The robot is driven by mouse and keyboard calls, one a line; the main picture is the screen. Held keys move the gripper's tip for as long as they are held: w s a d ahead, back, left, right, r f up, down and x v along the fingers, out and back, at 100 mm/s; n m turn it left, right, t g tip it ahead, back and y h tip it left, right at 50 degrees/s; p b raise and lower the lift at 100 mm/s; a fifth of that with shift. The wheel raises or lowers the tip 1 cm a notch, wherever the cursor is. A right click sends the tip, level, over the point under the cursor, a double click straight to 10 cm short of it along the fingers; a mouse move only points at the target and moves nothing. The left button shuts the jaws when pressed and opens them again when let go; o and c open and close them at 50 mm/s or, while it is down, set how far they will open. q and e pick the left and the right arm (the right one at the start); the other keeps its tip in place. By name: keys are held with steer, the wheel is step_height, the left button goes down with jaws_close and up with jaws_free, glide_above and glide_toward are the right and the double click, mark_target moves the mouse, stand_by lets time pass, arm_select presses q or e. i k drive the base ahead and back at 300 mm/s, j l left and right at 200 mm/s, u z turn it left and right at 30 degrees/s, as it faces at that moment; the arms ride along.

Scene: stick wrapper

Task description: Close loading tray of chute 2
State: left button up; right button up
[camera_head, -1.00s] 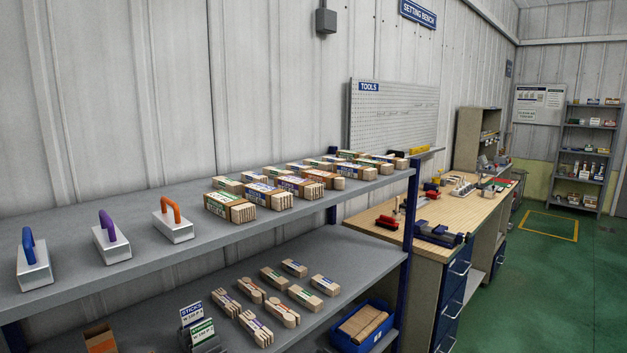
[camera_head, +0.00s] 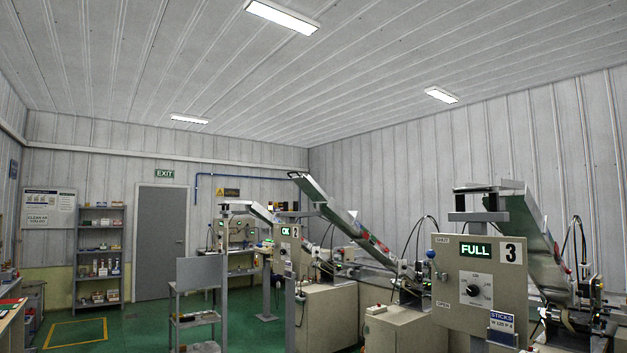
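Chute 2 (camera_head: 342,216) stands in the middle distance, a long sloping metal channel running from upper left down to the right. Its panel (camera_head: 287,246) shows the number 2 and a green display that seems to read OK. The panel is seen at a steep angle, small and partly overlapped by nearer things. I cannot make out its loading tray clearly or tell whether it is open or shut. Neither of my grippers is in view.
Chute 3's panel (camera_head: 480,290) stands nearer at right, its display reading FULL. A grey trolley (camera_head: 199,290) stands left of chute 2. Shelves (camera_head: 101,250), a grey door (camera_head: 160,240) and a farther machine (camera_head: 238,235) are behind. Green floor (camera_head: 130,325) is open at left.

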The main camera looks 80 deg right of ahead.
mark_target(311, 187)
steer(key=z, duration=2.4)
steer(key=i+z, duration=0.35)
steer(key=i, duration=2.2)
